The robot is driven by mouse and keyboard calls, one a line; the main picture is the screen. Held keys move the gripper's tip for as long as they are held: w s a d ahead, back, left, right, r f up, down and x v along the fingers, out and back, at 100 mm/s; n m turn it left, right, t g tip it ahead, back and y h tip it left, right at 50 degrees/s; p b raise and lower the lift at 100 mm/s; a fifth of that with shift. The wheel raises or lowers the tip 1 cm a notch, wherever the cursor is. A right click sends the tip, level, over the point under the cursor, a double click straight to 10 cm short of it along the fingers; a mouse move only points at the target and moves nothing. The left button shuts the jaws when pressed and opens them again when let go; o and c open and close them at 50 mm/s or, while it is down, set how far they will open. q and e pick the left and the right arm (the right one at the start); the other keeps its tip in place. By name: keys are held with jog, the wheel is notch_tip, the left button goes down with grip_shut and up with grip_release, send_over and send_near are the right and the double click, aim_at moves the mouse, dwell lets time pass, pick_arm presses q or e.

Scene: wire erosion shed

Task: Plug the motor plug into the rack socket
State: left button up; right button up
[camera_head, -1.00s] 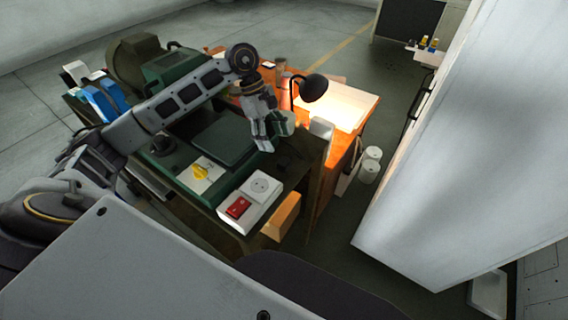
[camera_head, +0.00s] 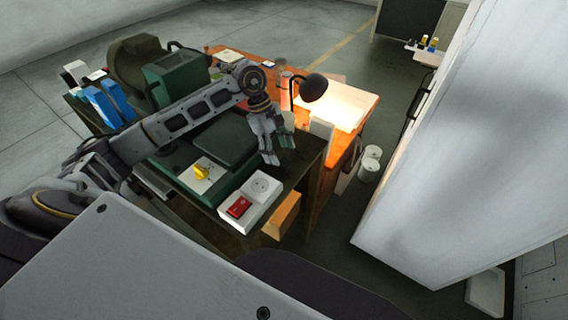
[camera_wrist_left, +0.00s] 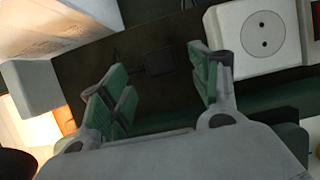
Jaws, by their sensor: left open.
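The rack socket is a white box with a round two-hole outlet face (camera_head: 262,186); in the left wrist view the outlet (camera_wrist_left: 263,34) is at the upper right. A small dark block with a thin cord (camera_wrist_left: 155,62), probably the motor plug, lies on the dark bench top in the left wrist view, between and beyond the fingertips. In the head view I cannot make it out. My left gripper (camera_head: 270,157) is open and empty above the bench, behind the socket box; its green-padded fingers (camera_wrist_left: 152,80) are spread apart. My right gripper is not in view.
A red switch (camera_head: 238,207) is on the socket box. A yellow knob (camera_head: 201,172) stands on a white plate to its left. A black desk lamp (camera_head: 313,88) rises from the orange bench behind. A large pale cabinet (camera_head: 470,150) stands at right, with open floor between.

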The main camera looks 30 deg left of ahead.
aim_at(283, 161)
pick_arm(q)
jog(key=shift+p+x, duration=0.55)
jog(key=shift+x, duration=1.3)
jog(key=shift+s, duration=0.1)
jog(key=shift+c, duration=0.3)
jog(key=c, duration=1)
